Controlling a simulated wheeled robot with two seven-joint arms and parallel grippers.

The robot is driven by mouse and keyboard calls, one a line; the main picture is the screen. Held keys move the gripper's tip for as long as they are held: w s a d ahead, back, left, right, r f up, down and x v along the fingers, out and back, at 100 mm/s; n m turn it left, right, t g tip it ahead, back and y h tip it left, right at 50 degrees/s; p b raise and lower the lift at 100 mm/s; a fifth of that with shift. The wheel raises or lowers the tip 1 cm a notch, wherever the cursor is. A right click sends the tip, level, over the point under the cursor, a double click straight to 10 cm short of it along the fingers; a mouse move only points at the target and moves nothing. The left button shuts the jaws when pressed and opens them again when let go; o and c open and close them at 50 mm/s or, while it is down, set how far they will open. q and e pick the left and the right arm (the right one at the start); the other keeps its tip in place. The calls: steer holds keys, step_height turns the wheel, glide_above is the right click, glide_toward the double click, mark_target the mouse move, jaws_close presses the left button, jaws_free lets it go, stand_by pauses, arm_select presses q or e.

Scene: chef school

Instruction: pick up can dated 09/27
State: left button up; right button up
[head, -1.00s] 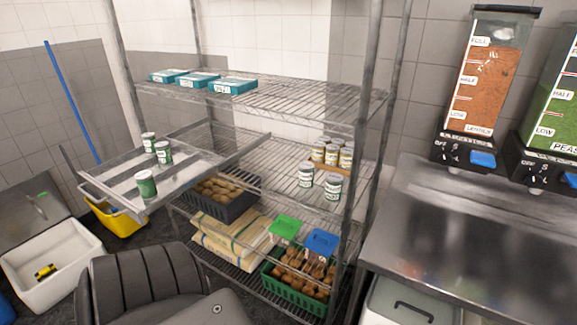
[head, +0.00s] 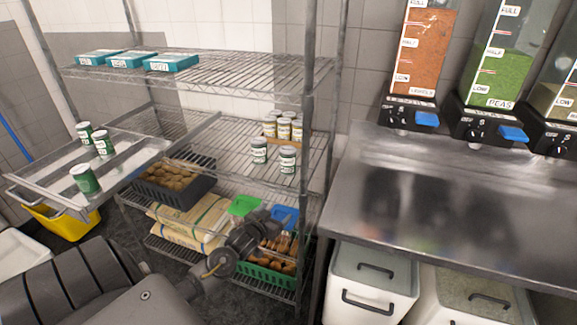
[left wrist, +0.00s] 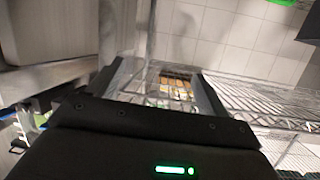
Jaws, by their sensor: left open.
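Two white-and-green cans, one on the left (head: 259,150) and one on the right (head: 288,159), stand upright on the middle wire shelf (head: 225,160). Three green-and-white cans stand on the pulled-out metal tray: a rear one (head: 84,133), a middle one (head: 103,143) and a front one (head: 85,179). No date is readable on any can. My left gripper (head: 262,228) is open, below and in front of the middle-shelf cans, overlapping the lower shelf in the picture. In the left wrist view, small blurred cans (left wrist: 176,86) show beyond the black gripper body. My right gripper is not seen.
Several yellow-labelled jars (head: 284,128) stand behind the two cans. A shelf post (head: 308,130) rises just right of them. Teal boxes (head: 127,60) lie above. A potato crate (head: 172,183) and a green crate (head: 268,272) sit lower. A steel counter (head: 440,190) is at right.

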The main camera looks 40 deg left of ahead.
arm_select(q)
steer(key=t, duration=0.2)
glide_toward(284, 163)
step_height(284, 163, down, 5)
steer(key=d, duration=0.2)
steer(key=shift+t, duration=0.7)
steer(key=w+a+r, duration=0.1)
steer(key=w, duration=0.1)
steer(key=w+a+r, duration=0.1)
steer(key=w, duration=0.2)
steer(key=w+a+r+p, duration=0.1)
steer(key=w, duration=0.2)
steer(key=shift+a+r, duration=0.2)
steer(key=shift+r, duration=0.2)
steer(key=shift+n, duration=0.3)
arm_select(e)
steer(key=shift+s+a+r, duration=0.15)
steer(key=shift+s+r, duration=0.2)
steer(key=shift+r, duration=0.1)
arm_select(q)
steer(key=x, duration=0.1)
steer(key=p+x, duration=0.1)
steer(key=x, duration=0.2)
steer(key=shift+a+p, duration=0.3)
steer(key=shift+p, duration=0.1)
steer(key=shift+w, duration=0.45)
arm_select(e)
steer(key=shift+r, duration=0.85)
